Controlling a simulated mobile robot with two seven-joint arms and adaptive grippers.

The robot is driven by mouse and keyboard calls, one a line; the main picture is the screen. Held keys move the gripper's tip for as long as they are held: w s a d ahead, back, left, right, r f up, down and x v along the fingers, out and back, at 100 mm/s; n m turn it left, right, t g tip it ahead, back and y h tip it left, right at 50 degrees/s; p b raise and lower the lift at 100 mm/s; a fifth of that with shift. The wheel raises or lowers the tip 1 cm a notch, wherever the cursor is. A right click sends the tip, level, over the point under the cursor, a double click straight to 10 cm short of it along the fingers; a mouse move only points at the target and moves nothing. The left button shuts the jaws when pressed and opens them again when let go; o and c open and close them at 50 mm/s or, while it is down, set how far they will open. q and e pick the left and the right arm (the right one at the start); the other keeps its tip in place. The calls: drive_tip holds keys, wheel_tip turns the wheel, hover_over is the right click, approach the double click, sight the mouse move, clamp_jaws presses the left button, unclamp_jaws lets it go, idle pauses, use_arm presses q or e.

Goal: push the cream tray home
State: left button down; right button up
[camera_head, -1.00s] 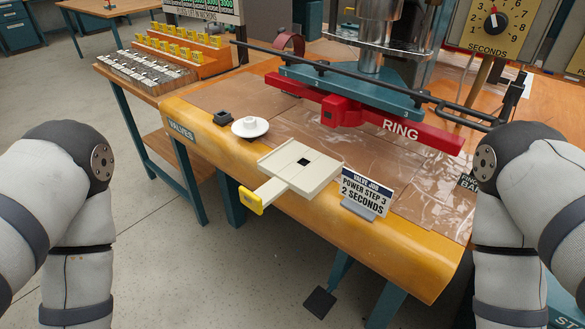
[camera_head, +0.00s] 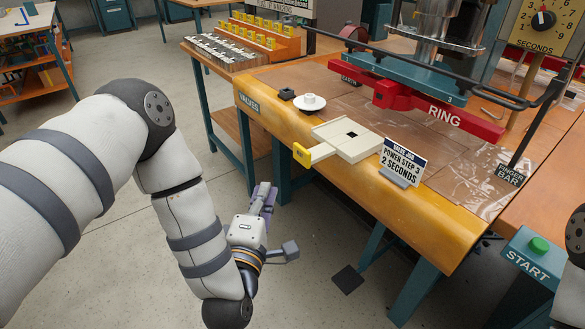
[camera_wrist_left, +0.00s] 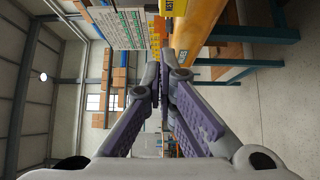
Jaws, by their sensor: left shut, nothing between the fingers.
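The cream tray (camera_head: 368,147) lies on the front edge of the yellow-fronted bench, with a dark square opening in its middle. Its handle sticks out past the bench front toward the lower left and ends in a yellow tab (camera_head: 301,153). My left gripper (camera_head: 266,192) is low and in front of the bench, below and left of the tab and clear of it. Its purple fingers are shut and empty; they also fill the middle of the left wrist view (camera_wrist_left: 163,88). My right gripper is out of view.
A sign (camera_head: 402,163) stands just right of the tray. A white disc part (camera_head: 309,103) and a small black block (camera_head: 287,94) sit behind-left. The red RING bar (camera_head: 445,117) hangs over the bench behind. The floor before the bench is mostly open.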

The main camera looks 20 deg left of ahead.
use_arm(q)
drive_tip(key=w+d+b, duration=0.1)
drive_tip(key=w+b, duration=0.1)
drive_tip(key=w, duration=1)
drive_tip(key=shift+w+f, duration=0.3)
drive_tip(key=shift+w, duration=0.1)
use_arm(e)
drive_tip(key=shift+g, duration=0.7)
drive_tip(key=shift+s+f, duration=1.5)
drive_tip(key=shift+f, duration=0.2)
use_arm(q)
drive_tip(key=shift+d, duration=0.15)
